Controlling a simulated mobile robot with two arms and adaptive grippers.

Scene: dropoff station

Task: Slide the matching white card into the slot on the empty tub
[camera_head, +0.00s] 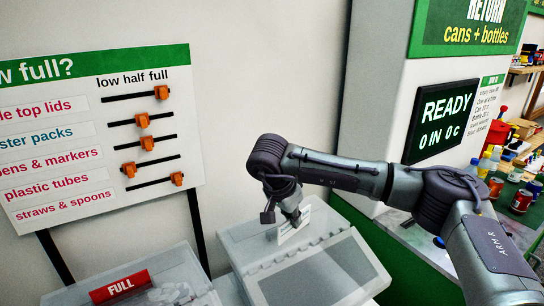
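A white card (288,236) with small print stands tilted at the back top edge of a pale translucent tub (252,262), in the lower middle. Whether its lower edge is in a slot cannot be told. My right gripper (292,216) points down over this tub. Its grey fingertip overlaps the card's face, and the other finger side is partly hidden, so its grip on the card is unclear. A second tub (180,290) at the bottom left carries a red FULL card (120,286). My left gripper is out of view.
A board (100,120) with orange sliders stands behind the tubs at left. A return machine with a READY screen (443,120) stands at right, close to my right arm. Cans (521,200) and bottles crowd a green counter at far right.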

